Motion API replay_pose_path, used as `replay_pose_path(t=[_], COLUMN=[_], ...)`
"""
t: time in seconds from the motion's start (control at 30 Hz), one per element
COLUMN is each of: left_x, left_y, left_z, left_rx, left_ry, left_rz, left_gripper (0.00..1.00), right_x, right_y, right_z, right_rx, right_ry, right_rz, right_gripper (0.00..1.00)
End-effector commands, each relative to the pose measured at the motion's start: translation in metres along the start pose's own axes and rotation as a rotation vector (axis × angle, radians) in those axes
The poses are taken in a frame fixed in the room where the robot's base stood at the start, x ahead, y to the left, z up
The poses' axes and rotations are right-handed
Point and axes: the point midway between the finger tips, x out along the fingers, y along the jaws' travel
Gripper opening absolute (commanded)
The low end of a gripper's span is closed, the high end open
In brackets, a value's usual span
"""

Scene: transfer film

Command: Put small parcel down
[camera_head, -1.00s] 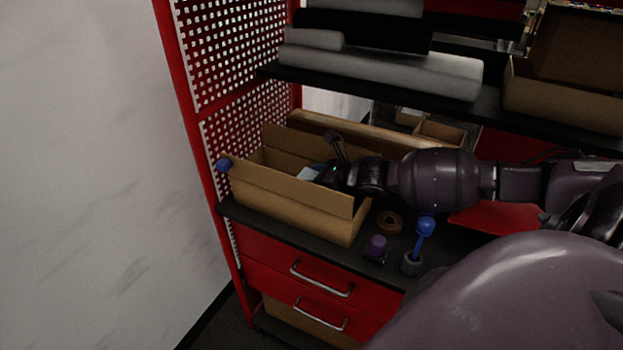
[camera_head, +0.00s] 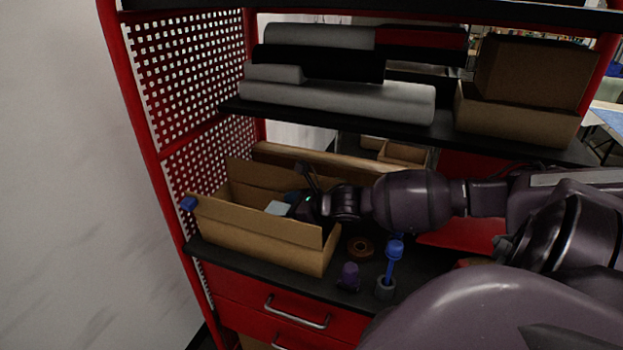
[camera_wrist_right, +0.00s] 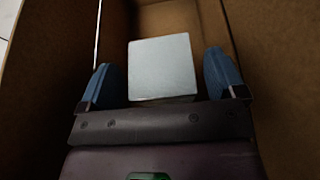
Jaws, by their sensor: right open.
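The small parcel is a pale, box-shaped thing (camera_wrist_right: 163,68) in the right wrist view, inside an open cardboard box (camera_head: 262,238). It also shows in the head view as a light patch (camera_head: 279,208) over the box wall. My right gripper (camera_wrist_right: 165,82) reaches into the box from the right. Its two blue fingers stand either side of the parcel, with a gap on both sides, so it is open. Whether the parcel rests on the box floor is hard to tell. My left gripper does not show.
The box stands on a black shelf above red drawers. A tape roll (camera_head: 361,247), a purple-capped item (camera_head: 349,276) and a blue-handled tool (camera_head: 394,262) stand right of it. Grey rolls (camera_head: 340,103) lie on the shelf above. A perforated side panel (camera_head: 195,75) bounds the left.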

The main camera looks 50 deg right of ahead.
Motion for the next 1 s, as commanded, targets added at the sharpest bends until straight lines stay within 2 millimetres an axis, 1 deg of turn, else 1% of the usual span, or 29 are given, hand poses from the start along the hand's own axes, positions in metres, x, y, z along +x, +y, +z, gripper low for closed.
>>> replay_pose_path(t=[0.03, 0.2, 0.6, 0.8, 1.0], left_x=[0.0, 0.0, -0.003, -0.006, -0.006], left_y=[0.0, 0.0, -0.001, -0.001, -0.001], left_z=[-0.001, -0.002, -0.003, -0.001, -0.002], left_rx=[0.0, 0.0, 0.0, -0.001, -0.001], left_ry=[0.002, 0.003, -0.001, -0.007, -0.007], left_rz=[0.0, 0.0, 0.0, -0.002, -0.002], left_gripper=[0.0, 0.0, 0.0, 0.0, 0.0], right_x=[-0.008, -0.031, -0.078, -0.094, -0.102], right_y=[0.0, 0.0, 0.001, 0.0, 0.001], right_z=[-0.002, -0.001, -0.001, -0.001, 0.0], right_rx=[0.0, 0.001, 0.0, 0.001, 0.001], right_ry=[0.004, 0.003, 0.003, 0.002, 0.0], right_rz=[0.0, 0.0, 0.001, 0.0, 0.001], right_gripper=[0.89, 0.89, 0.89, 0.89, 0.89])
